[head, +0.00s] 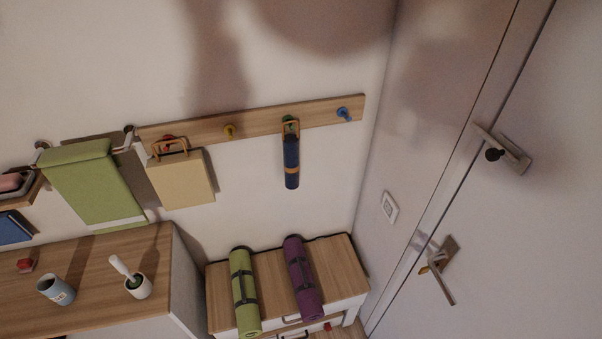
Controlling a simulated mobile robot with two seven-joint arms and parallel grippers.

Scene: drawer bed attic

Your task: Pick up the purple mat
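The purple mat (303,278) is rolled up and bound with dark straps. It lies on the wooden top of a low white drawer bench (272,263) at the bottom middle of the head view, its near end by the bench's front edge. A rolled green mat (244,292) lies to its left, roughly parallel, with a gap between them. Neither of my grippers shows in the head view.
A wooden cabinet (90,268) with a cup (56,290) and a brush holder (137,286) stands left of the bench. A hook rail (262,121) with a hanging beige bag (181,180) and dark blue umbrella (291,162) is above. A door (530,220) with handles is at right.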

